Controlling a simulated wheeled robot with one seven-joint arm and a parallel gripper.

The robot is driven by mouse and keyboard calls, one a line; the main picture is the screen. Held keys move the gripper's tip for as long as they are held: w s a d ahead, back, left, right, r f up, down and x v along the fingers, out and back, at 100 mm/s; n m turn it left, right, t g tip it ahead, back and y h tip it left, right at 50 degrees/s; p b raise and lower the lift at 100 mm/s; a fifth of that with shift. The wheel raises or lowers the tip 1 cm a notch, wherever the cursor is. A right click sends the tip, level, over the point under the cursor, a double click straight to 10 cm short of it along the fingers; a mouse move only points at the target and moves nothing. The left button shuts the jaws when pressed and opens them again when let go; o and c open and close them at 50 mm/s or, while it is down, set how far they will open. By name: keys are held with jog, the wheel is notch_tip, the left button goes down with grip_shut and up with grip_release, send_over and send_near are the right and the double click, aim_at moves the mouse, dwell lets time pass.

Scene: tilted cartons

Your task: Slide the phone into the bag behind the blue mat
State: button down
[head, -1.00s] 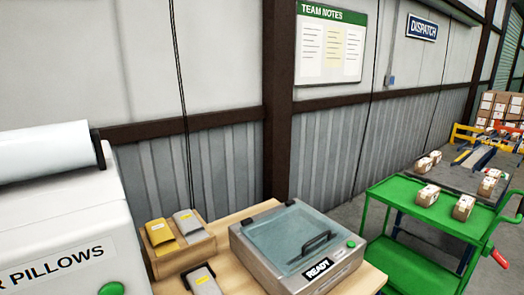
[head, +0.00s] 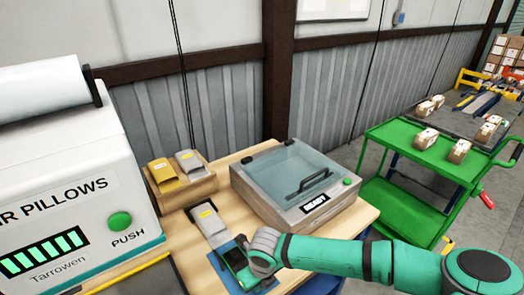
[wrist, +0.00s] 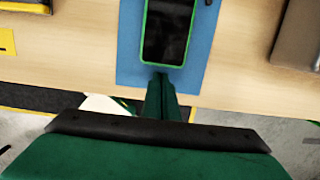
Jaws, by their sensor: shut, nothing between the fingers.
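The phone (wrist: 168,30), dark-screened with a green edge, lies flat on the blue mat (wrist: 129,50) in the wrist view. In the head view the phone (head: 233,258) is partly hidden by my gripper.
A wooden holder (head: 187,186) with a yellow and a grey packet stands behind the bag. A lidded machine marked READY (head: 287,200) is to the right, an air pillow machine (head: 70,180) to the left. A green cart (head: 410,145) stands further right.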

aim_at(235, 258)
jog(key=shift+w+a, duration=0.75)
jog(key=shift+w, duration=0.35)
jog(key=shift+a, duration=0.1)
jog(key=shift+w+a, duration=0.35)
jog(key=shift+w, duration=0.05)
jog(key=shift+w+a, duration=0.55)
jog(key=shift+w, duration=0.3)
jog(key=shift+w+a, duration=0.55)
jog(key=shift+w, duration=0.25)
jog(key=shift+w+a, duration=0.75)
jog(key=shift+w, duration=0.25)
jog(key=shift+w+a, duration=0.7)
jog(key=shift+w, duration=0.3)
jog(key=shift+w, duration=0.1)
jog(key=shift+w+a, duration=0.75)
jog(key=shift+w, duration=0.25)
jog(key=shift+w+a, duration=0.7)
jog(key=shift+w, duration=0.25)
